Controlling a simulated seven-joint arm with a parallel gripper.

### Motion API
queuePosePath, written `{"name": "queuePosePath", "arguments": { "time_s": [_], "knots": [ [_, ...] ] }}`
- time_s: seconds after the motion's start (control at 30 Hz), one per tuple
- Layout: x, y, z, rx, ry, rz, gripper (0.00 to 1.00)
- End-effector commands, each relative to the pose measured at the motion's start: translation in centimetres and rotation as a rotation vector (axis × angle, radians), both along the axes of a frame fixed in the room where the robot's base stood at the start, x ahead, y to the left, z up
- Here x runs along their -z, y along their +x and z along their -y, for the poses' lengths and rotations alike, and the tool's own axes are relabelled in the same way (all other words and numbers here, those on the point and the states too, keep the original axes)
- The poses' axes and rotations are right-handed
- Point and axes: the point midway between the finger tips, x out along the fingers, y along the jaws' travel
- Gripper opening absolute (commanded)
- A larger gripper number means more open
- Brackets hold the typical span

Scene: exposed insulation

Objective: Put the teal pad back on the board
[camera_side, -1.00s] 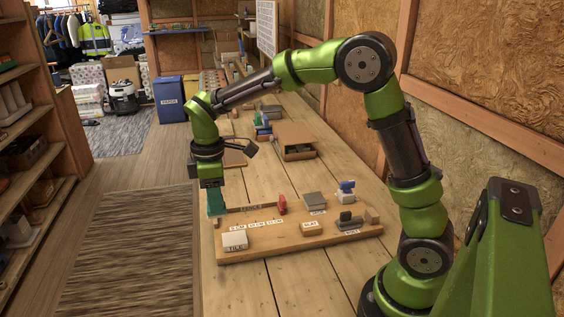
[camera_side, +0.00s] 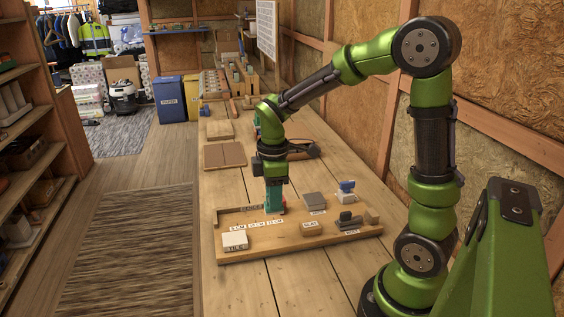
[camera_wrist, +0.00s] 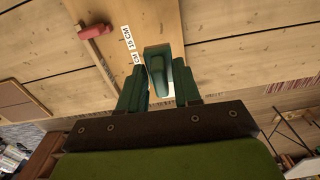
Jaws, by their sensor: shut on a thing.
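My gripper (camera_side: 274,190) is shut on the teal pad (camera_side: 274,205) and points down over the wooden board (camera_side: 285,243), near its back edge. In the wrist view the pad (camera_wrist: 159,70) shows between the two dark green fingers of my gripper (camera_wrist: 158,88). The board (camera_wrist: 150,20) lies beyond the pad there, with measure labels beside the pad. I cannot tell whether the pad touches the board.
Brown panels (camera_side: 225,155) lie on the bench behind.

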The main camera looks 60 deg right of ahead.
Motion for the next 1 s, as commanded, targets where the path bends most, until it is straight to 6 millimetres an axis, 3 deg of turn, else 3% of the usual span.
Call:
{"name": "queuePosePath", "arguments": {
  "time_s": [0.1, 0.53, 1.0],
  "knots": [
    [2.2, -0.3, -0.1, -0.037, -0.001, -0.005, 0.04],
    [7.7, -0.2, -0.1, -0.038, -0.001, -0.003, 0.04],
    [8.6, -0.1, -0.1, -0.036, -0.002, 0.0, 0.04]
  ]
}}
